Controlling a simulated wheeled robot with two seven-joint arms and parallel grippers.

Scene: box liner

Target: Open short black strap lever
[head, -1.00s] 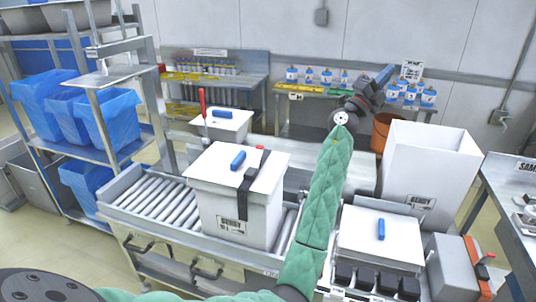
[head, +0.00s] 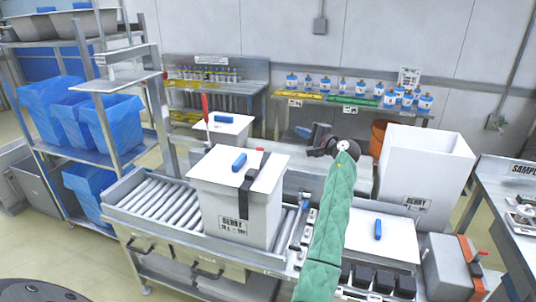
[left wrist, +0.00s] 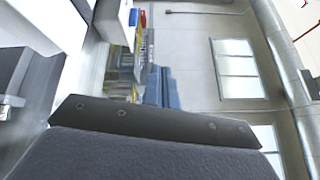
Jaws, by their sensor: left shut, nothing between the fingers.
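A white lidded box (head: 240,212) stands on the roller conveyor, with a blue handle (head: 239,162) on its lid. A black strap (head: 247,185) runs over the lid and down the front face. A small red part (head: 260,149) shows at the lid's far edge; I cannot tell how it joins the strap. My left gripper (head: 318,136), on the green-sleeved arm, is shut and empty, behind and to the right of the box, apart from it. In the left wrist view a blue part (left wrist: 133,17) and a red part (left wrist: 142,19) show at the upper left. My right gripper is out of view.
A tall open white bin (head: 425,170) stands right of my arm. Another white-lidded box (head: 372,232) with a blue handle is at lower right. A red-handled upright lever (head: 205,105) rises behind the strapped box. Bare rollers (head: 155,205) lie left of it.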

